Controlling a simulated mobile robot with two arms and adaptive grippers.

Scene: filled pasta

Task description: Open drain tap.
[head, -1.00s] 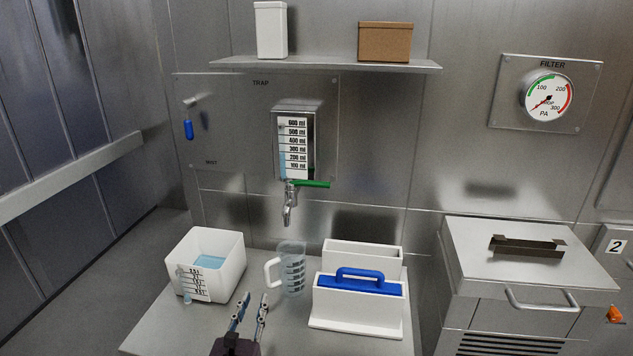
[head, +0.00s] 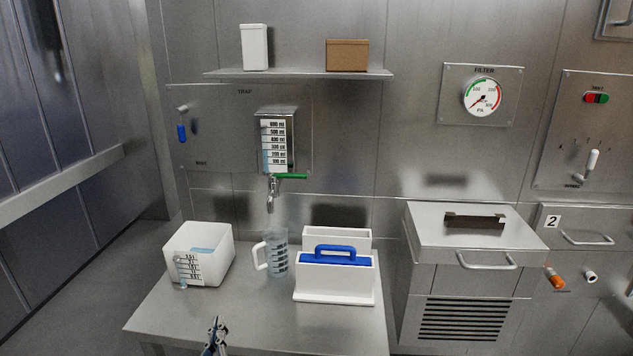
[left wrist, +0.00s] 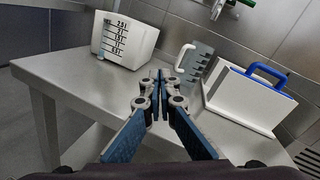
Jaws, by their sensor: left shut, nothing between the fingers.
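The drain tap (head: 270,192) is a silver spout below the trap's sight glass (head: 275,143). Its green lever handle (head: 289,177) points sideways to the right. The tap and green lever also show at the top edge of the left wrist view (left wrist: 217,9). A clear measuring jug (head: 277,254) with a white handle stands on the table, roughly below the spout. My left gripper (head: 216,328) is at the bottom of the head view, at the table's front, well below and apart from the tap. Its fingers (left wrist: 161,78) are together and empty. My right gripper is out of view.
A white graduated tub (head: 198,254) holding liquid stands left of the jug on the metal table (head: 250,312). A white holder (head: 335,284) with a blue-handled item (head: 334,254) stands right. A shelf (head: 300,73) hangs above. The table's front is clear.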

